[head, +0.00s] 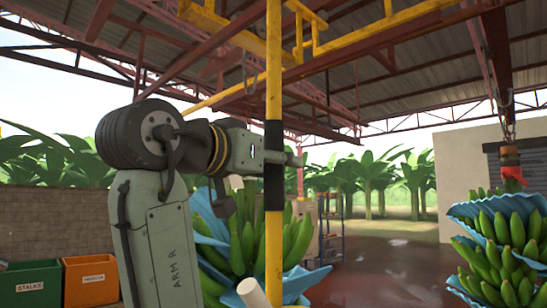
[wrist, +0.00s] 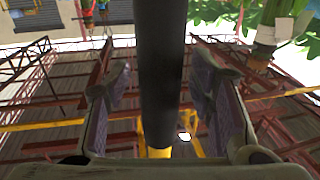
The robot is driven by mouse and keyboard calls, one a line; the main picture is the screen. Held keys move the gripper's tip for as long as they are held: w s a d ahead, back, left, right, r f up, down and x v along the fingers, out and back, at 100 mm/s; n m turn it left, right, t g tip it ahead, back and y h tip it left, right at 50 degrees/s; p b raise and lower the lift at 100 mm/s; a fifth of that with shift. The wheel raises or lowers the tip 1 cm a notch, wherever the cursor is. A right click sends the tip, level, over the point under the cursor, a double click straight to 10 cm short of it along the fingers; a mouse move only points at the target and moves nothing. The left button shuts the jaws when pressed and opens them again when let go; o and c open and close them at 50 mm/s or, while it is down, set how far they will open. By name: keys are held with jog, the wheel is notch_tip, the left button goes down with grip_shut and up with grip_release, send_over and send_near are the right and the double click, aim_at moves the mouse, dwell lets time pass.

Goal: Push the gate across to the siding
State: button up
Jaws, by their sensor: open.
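A yellow pole with a black band (head: 273,165) hangs upright in the middle of the head view, running up past the top edge. The yellow overhead rail (head: 380,30) passes near its top; which part is the gate, and where the siding lies, I cannot tell. My gripper (head: 288,158) is level with the black band, partly hidden by the pole. In the wrist view, the black part of the pole (wrist: 158,60) stands between the two open fingers of my gripper (wrist: 160,85). A gap shows on both sides of the pole, so the fingers are not closed on it.
A banana bunch with blue wrap (head: 240,235) hangs behind the pole. Another bunch (head: 505,245) hangs at the right. A green crate (head: 30,284) and an orange crate (head: 90,280) stand at lower left. A shelf (head: 331,228) stands behind. The floor at centre right looks clear.

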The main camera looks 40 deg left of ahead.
jog(key=shift+w, duration=0.1)
jog(key=shift+c, duration=0.5)
grip_shut()
dwell(0.4)
